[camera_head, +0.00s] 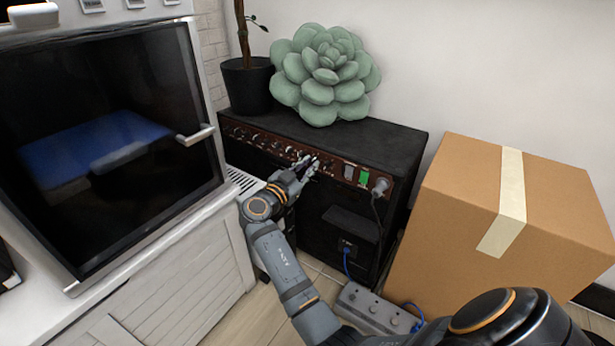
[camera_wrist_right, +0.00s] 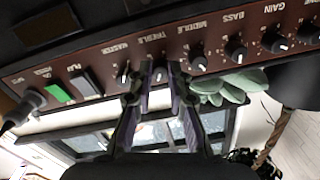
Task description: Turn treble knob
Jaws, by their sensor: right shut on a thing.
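The black amplifier (camera_head: 370,142) stands against the wall with a brown control panel along its upper front edge. My right gripper (camera_head: 308,165) reaches the panel right of its middle. In the wrist view, where the lettering is upside down, the treble knob (camera_wrist_right: 160,75) sits between the two fingertips of my right gripper (camera_wrist_right: 159,80). The fingers are closed on the knob's sides, and the knob is partly hidden by them. The TREBLE label shows beside it. My left gripper is in neither view.
The master knob (camera_wrist_right: 123,76) and middle knob (camera_wrist_right: 198,62) sit close on either side. A green-lit switch (camera_head: 363,177) and a plugged cable (camera_head: 380,187) are right on the panel. A cardboard box (camera_head: 465,205) stands right, a glass-fronted cabinet (camera_head: 110,130) left.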

